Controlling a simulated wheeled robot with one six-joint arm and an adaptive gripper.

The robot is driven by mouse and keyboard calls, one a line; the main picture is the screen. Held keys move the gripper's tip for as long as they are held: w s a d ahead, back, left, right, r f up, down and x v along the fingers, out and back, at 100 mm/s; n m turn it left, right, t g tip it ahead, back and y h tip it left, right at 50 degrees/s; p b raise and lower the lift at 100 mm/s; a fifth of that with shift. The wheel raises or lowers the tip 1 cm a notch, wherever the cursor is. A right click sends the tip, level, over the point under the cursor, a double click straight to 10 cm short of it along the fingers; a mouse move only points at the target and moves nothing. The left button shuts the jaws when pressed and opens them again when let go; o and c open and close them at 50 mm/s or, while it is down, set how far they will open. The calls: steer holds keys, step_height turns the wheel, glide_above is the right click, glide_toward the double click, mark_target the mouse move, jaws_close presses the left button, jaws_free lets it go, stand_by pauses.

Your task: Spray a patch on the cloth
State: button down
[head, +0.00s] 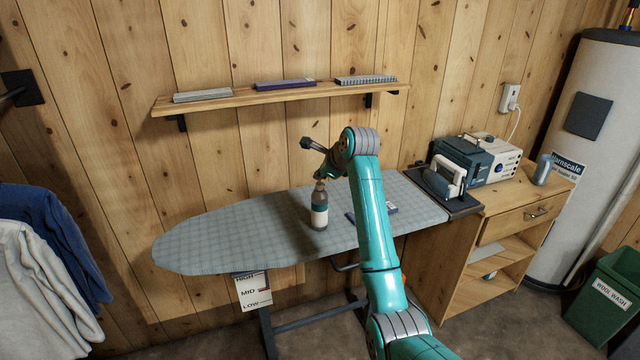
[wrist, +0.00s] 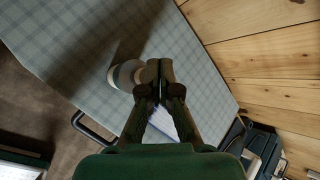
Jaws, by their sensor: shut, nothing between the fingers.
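A bottle (head: 319,212) with a clear-grey body, white label and dark top stands upright on the grey checked ironing board (head: 230,240). My gripper (head: 320,176) is at the bottle's top, pointing down, and hides part of it. In the wrist view my gripper's fingertips (wrist: 158,70) are shut together with nothing between them, and the bottle (wrist: 122,75) shows just beside them. Whether they touch the bottle I cannot tell. A flat blue-and-pale item (head: 392,209) lies on the board, partly behind my arm; I cannot tell whether it is a separate cloth.
A wall shelf (head: 280,95) with several flat items hangs behind the board. An iron (head: 446,180), a boxy blue-and-white machine (head: 490,158) and a grey cup-like object (head: 542,169) stand right. Hanging garments (head: 50,250) are at left. The board's left end is clear.

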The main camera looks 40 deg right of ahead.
mark_target(321, 185)
steer(key=shift+r, duration=2.55)
steer(key=shift+s, duration=0.1)
